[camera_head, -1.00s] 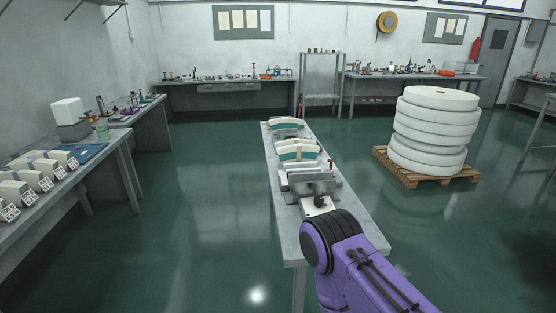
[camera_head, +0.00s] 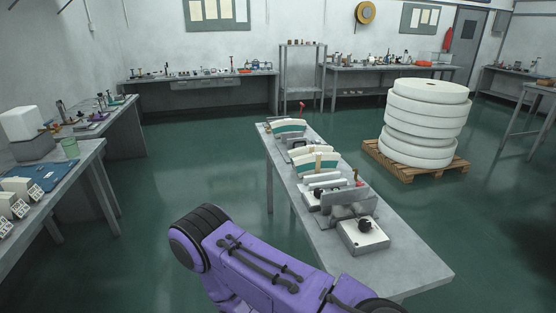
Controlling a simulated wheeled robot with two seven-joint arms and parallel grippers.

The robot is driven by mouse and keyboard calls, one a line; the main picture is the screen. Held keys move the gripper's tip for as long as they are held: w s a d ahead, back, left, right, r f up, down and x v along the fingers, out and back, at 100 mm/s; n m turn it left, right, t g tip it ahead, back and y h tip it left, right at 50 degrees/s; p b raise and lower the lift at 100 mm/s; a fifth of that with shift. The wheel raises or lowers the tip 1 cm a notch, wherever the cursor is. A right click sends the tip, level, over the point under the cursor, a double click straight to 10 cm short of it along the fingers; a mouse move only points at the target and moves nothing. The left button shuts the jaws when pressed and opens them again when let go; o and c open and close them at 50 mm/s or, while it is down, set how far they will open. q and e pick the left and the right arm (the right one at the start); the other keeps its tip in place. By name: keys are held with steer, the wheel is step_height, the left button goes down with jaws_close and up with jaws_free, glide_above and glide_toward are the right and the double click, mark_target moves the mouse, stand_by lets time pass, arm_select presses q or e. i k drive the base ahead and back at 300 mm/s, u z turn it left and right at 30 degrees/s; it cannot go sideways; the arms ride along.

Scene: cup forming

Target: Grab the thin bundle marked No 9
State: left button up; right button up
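Several pale bundles with small marked cards (camera_head: 22,209) stand at the left edge on the left table (camera_head: 75,172). They are partly cut off by the frame, and the marks are too small to read, so I cannot tell which is No 9. A purple arm of mine crosses the bottom middle of the view, in front of the narrow middle table. Its gripper does not show, and my other arm is out of view.
The narrow middle table (camera_head: 400,268) carries curved cream-and-green pieces (camera_head: 312,163) and a grey clamp device (camera_head: 362,236). White rolls (camera_head: 425,120) are stacked on a wooden pallet (camera_head: 415,162) at right. Green floor (camera_head: 190,170) is clear between the left and middle tables.

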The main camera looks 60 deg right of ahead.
mark_target(318, 162)
steer(key=z, duration=0.15)
steer(key=i, duration=1)
steer(key=z, duration=1.25)
steer(key=i, duration=0.7)
steer(key=z, duration=0.8)
